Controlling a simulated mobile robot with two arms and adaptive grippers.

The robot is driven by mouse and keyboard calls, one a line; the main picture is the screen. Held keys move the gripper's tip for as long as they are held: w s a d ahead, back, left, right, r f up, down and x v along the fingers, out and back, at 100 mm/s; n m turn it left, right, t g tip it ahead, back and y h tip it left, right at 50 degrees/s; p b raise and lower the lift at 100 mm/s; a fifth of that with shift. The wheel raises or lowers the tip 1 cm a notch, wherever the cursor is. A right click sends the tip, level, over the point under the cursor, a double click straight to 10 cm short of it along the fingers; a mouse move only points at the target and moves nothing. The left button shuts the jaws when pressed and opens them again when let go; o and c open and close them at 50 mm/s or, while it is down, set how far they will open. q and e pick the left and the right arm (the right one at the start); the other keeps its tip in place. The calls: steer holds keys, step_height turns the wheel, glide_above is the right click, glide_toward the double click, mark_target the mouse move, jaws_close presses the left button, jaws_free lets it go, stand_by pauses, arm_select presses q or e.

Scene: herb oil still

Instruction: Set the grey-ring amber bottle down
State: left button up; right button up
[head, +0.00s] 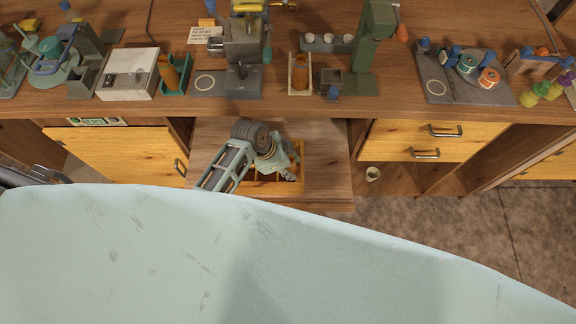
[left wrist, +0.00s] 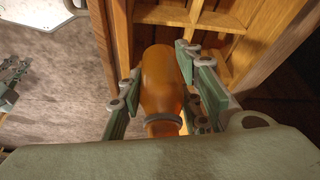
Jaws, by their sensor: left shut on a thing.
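The grey-ring amber bottle (left wrist: 160,82) is between the fingers of my left gripper in the left wrist view, with its grey ring (left wrist: 163,121) toward the camera. My left gripper (left wrist: 163,95) is shut on it. In the head view my left gripper (head: 288,172) is at a wooden divided crate (head: 270,188) on the low shelf under the bench. The bottle is hidden there by the gripper and arm. The left wrist view shows the crate's empty compartments (left wrist: 218,20) beyond the bottle. I cannot tell whether the bottle touches the crate. My right gripper is not in view.
Two amber bottles stand on the bench, one in a teal tray (head: 187,87) and one in a wooden holder (head: 309,88). A yellow door (head: 120,158) is left of the crate and drawers (head: 430,140) right. A small cup (head: 372,174) stands in the cabinet.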

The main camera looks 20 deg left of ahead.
arm_select(q)
steer(key=shift+f, duration=0.1)
steer(key=shift+f+b, duration=0.35)
steer(key=shift+f, duration=0.15)
steer(key=o, duration=1.2)
steer(key=shift+r, duration=0.1)
steer(key=shift+r+p, duration=0.3)
steer(key=v, duration=1.2)
steer(key=shift+r, duration=0.25)
